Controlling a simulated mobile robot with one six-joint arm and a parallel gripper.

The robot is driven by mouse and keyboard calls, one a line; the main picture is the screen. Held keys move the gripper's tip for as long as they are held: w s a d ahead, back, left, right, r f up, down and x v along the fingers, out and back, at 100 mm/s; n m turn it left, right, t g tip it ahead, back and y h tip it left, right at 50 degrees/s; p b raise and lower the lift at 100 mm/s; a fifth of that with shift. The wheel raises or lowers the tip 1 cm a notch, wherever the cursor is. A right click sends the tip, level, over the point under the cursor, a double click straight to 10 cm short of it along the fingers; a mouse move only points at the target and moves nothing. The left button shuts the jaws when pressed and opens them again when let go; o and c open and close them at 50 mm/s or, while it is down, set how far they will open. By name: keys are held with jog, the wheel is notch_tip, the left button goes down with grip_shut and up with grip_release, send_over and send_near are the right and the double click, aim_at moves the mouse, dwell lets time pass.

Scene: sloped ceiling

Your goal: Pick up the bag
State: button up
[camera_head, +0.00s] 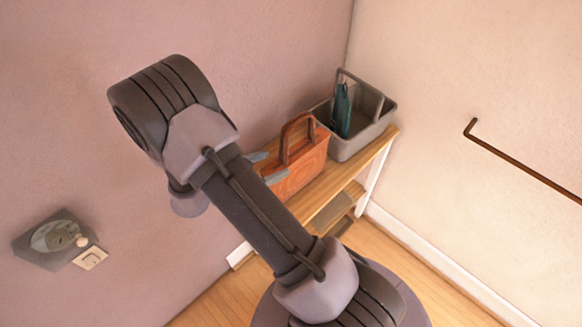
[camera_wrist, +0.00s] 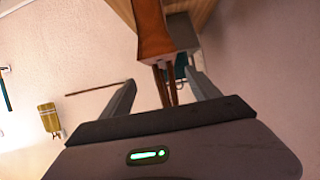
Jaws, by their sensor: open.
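The bag (camera_head: 303,163) is orange-brown with an upright looped handle. It stands on the wooden shelf (camera_head: 325,212), beside a grey basket. My gripper (camera_head: 264,167) is open at the bag's left side in the head view, its fingers partly hidden behind my arm. In the wrist view the bag (camera_wrist: 152,30) is at the top centre and appears upside down. Its handle straps hang down between the two open fingers of my gripper (camera_wrist: 160,92). Nothing is gripped. I cannot tell whether a finger touches the bag.
The grey basket (camera_head: 374,134), with a teal item (camera_head: 342,110) in it, stands close to the bag's right. Walls lie behind and to the right. A brown rail (camera_head: 525,161) is on the right wall. A wall fixture (camera_head: 50,238) is at the left.

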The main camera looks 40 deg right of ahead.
aim_at(295, 153)
jog(key=x, duration=0.3)
jog(key=b+x, duration=0.1)
jog(key=x, duration=0.6)
jog(key=shift+w+d+r+b, duration=0.1)
jog(key=shift+w+d+b, duration=0.2)
jog(key=shift+b, duration=0.1)
jog(key=shift+a, duration=0.1)
jog(key=shift+c, duration=0.9)
jog(key=shift+r, duration=0.1)
grip_shut()
